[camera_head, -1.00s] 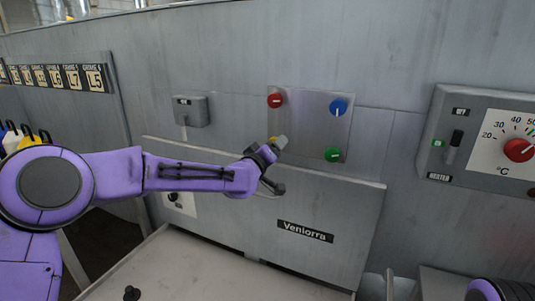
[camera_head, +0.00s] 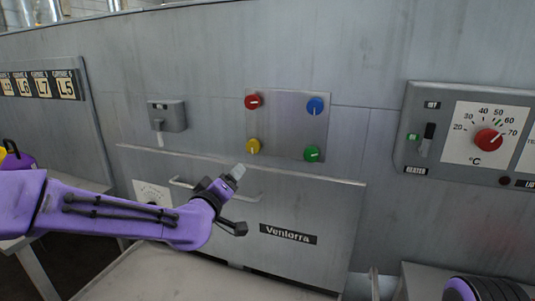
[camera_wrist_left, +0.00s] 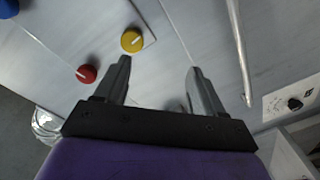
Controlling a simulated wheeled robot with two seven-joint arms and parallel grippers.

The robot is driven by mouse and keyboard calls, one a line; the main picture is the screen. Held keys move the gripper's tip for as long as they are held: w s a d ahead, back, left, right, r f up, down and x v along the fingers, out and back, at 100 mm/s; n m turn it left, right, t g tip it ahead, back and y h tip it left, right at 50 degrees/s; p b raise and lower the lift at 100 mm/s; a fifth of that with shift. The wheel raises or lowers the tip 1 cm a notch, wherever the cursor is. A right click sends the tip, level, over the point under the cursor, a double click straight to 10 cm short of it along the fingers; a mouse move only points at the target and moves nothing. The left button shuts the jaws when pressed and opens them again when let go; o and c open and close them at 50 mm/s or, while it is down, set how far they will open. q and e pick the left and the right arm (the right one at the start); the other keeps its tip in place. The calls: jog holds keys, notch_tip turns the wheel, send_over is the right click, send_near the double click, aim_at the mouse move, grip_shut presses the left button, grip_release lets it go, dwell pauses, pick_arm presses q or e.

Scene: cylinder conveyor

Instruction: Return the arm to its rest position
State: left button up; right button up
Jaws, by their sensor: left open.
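My left gripper (camera_head: 238,199) is open and empty in front of the Ventorra panel (camera_head: 325,215), below the knob plate. In the left wrist view its two fingers (camera_wrist_left: 159,70) stand apart with nothing between them. The yellow knob (camera_head: 253,146) is just above the gripper in the head view, apart from it. The yellow knob also shows in the left wrist view (camera_wrist_left: 131,41), beyond the left finger. My right gripper is not in view; only a purple and black part of my right arm (camera_head: 485,290) shows at the bottom right.
The knob plate also has a red knob (camera_head: 254,101), a blue knob (camera_head: 315,106) and a green knob (camera_head: 311,154). A switch box (camera_head: 167,116) is to the left. The heater box (camera_head: 430,105) with a red dial (camera_head: 488,140) is at right.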

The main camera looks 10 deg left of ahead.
pick_arm(q)
jog(key=s+a+f+g+y, duration=0.15)
jog(key=s+f, duration=0.25)
jog(key=f, duration=0.6)
jog(key=s+a+f+g+y, duration=0.1)
jog(key=s+a+f+g, duration=0.2)
jog(key=f, duration=0.6)
jog(key=s+a+f+g+y, duration=0.15)
jog(key=s+f, duration=0.35)
jog(key=f, duration=0.5)
jog(key=s+a+f+g, duration=0.2)
jog(key=s+f, duration=0.4)
jog(key=s, duration=0.4)
jog(key=s+a+f+m+g, duration=0.1)
jog(key=s+f+g, duration=0.2)
jog(key=s+f, duration=0.3)
jog(key=s+a+f+g+y, duration=0.1)
jog(key=s+f, duration=0.5)
jog(key=s, duration=0.7)
jog(key=shift+s+a+g, duration=0.4)
jog(key=shift+a+g, duration=0.45)
jog(key=shift+g, duration=0.35)
